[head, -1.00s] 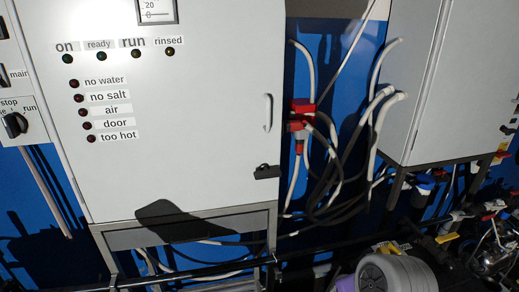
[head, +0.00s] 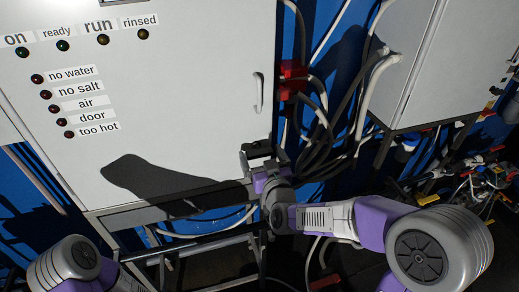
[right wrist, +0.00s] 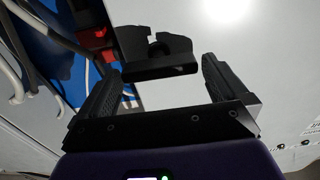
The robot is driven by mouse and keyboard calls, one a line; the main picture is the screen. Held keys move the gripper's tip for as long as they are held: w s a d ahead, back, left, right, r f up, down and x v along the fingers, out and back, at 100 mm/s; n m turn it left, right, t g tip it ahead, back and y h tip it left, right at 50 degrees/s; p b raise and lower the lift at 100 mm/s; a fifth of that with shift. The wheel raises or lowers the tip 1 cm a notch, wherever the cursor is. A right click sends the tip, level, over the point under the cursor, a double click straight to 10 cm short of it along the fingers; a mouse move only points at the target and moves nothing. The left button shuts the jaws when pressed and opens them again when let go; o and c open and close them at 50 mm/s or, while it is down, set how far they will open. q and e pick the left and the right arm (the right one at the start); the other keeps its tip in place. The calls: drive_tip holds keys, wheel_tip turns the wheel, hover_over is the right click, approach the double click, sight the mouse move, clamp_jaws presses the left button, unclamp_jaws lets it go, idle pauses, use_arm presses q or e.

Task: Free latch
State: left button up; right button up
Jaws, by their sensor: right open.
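The black latch (head: 257,147) sits at the lower right edge of the white cabinet door (head: 190,110), below the white door handle (head: 259,92). My right gripper (head: 263,162) is just below it in the head view and partly hides it. In the right wrist view the latch (right wrist: 158,66) shows as a black bar with a notched part behind it. It lies between and just beyond the two open fingers of my right gripper (right wrist: 160,83). I see no contact. My left gripper is out of view; only part of my left arm shows at the lower left.
Red connectors (head: 292,80) and hanging hoses (head: 325,130) are close to the right of the door. A second grey cabinet (head: 440,60) stands further right. A metal frame (head: 150,214) carries the white cabinet. Pipes and fittings crowd the lower right.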

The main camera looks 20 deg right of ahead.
drive_tip(key=shift+w, duration=1)
drive_tip(key=shift+c, duration=0.3)
drive_tip(key=c, duration=0.7)
